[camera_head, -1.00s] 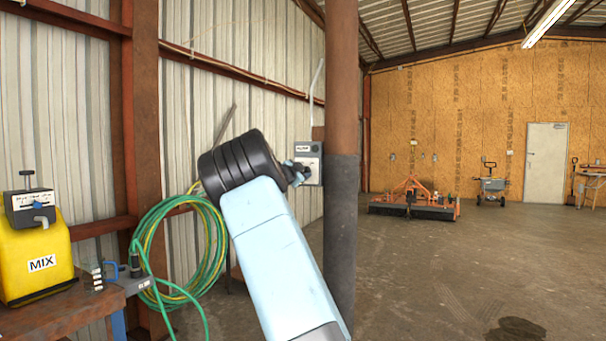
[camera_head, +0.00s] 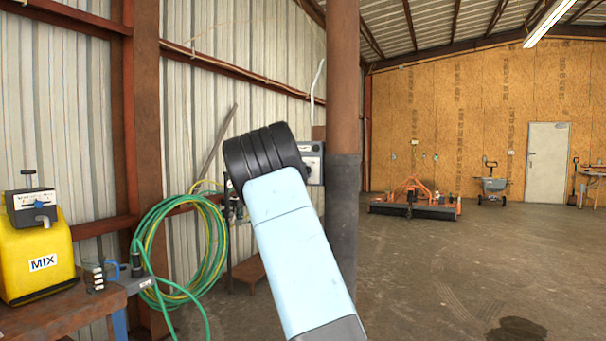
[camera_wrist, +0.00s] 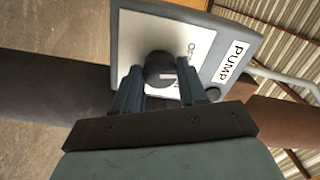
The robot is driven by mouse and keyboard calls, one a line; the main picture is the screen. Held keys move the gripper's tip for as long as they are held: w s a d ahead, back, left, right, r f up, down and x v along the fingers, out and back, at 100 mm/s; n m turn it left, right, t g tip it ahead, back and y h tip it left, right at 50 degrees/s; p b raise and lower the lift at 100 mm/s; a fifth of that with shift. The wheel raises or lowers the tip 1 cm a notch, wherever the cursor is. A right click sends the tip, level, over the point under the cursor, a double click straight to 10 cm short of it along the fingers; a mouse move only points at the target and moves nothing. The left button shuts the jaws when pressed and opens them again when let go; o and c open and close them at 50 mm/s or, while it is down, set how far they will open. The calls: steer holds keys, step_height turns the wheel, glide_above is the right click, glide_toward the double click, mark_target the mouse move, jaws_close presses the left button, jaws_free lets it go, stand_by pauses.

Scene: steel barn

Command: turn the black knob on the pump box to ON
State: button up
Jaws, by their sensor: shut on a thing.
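The pump box (camera_wrist: 222,92) is a grey box with a white plate and a PUMP label, seen close and tilted in the wrist view. Its black knob (camera_wrist: 159,66) has a pale mark on its face. My gripper (camera_wrist: 159,86) is shut on the knob, with one finger on each side of it. The lettering on the plate is partly hidden by the knob and fingers, so I cannot tell the knob's setting. In the head view the pump box (camera_head: 315,165) is mounted by the post, mostly covered by my black wrist. The knob and my gripper are hidden there.
A brown post with a dark lower sleeve (camera_head: 342,215) stands just right of the box. A coiled green hose (camera_head: 150,255) hangs at left. A yellow MIX container (camera_head: 35,262) stands on a bench (camera_head: 55,312). Open floor (camera_head: 450,270) lies to the right.

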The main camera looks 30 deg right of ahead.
steer(key=shift+f+m, duration=0.2)
steer(key=shift+m, duration=2.1)
steer(key=shift+f+m, duration=0.2)
steer(key=shift+m, duration=2.1)
steer(key=o, duration=1.1)
steer(key=shift+r, duration=0.1)
steer(key=shift+c, duration=0.2)
steer(key=shift+r, duration=0.1)
steer(key=v, duration=1.4)
steer(key=shift+w, duration=0.1)
